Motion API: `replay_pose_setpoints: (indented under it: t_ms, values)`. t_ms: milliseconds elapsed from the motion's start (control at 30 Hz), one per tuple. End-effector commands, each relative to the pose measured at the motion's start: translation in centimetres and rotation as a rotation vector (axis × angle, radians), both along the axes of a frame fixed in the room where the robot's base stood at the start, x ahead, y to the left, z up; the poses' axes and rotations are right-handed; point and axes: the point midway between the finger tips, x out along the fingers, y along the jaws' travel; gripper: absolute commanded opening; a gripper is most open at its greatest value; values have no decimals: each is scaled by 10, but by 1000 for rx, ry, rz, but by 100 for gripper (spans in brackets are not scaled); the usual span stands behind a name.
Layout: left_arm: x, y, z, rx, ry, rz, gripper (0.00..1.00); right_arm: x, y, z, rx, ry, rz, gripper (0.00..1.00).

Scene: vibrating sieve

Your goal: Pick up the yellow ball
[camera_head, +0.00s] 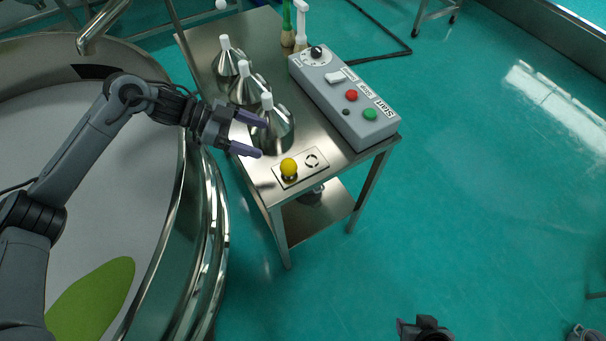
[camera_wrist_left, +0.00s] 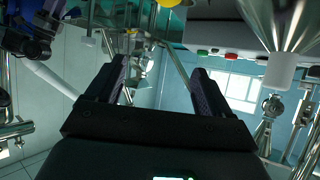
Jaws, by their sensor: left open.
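The yellow ball (camera_head: 289,167) sits on a small dark holder on a pale plate (camera_head: 316,161) at the near end of the steel table. In the left wrist view the ball (camera_wrist_left: 169,2) shows only partly, at the top edge. My left gripper (camera_head: 262,138) is open and empty, with its fingers pointing right, just left of and behind the ball in the picture. Its two fingers also show apart in the left wrist view (camera_wrist_left: 158,75). A dark piece with a purplish tip at the bottom edge looks like my right gripper (camera_head: 424,328); its jaws are unclear.
A steel funnel with a white tip (camera_head: 281,132) stands right by the left gripper, with more funnels behind. A grey control box (camera_head: 345,100) with buttons lies on the table (camera_head: 345,158). The large round sieve (camera_head: 216,215) is at the left. The floor at right is mostly clear.

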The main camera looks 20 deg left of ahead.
Motion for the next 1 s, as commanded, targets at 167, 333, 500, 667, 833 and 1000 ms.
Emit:
replay_pose_setpoints:
  t_ms: [167, 333, 500, 667, 833, 1000]
  values:
    - [-1, 3, -21, -5, 16, -1, 81, 0, 1, -4, 0, -1, 3, 43]
    - [-1, 2, -52, -5, 14, -2, 81, 0, 1, -6, 0, -1, 3, 43]
    - [-1, 2, -76, -5, 13, -2, 81, -1, 1, -8, 3, 0, 2, 43]
    - [2, -7, -81, -5, 8, -2, 81, -1, 2, -8, 6, 1, 0, 43]
    - [3, -13, -85, -5, 9, -3, 81, -1, 3, -8, 8, 1, -3, 43]
    - [7, -32, -96, -6, 10, -3, 81, -1, 3, -9, 9, 1, -2, 43]
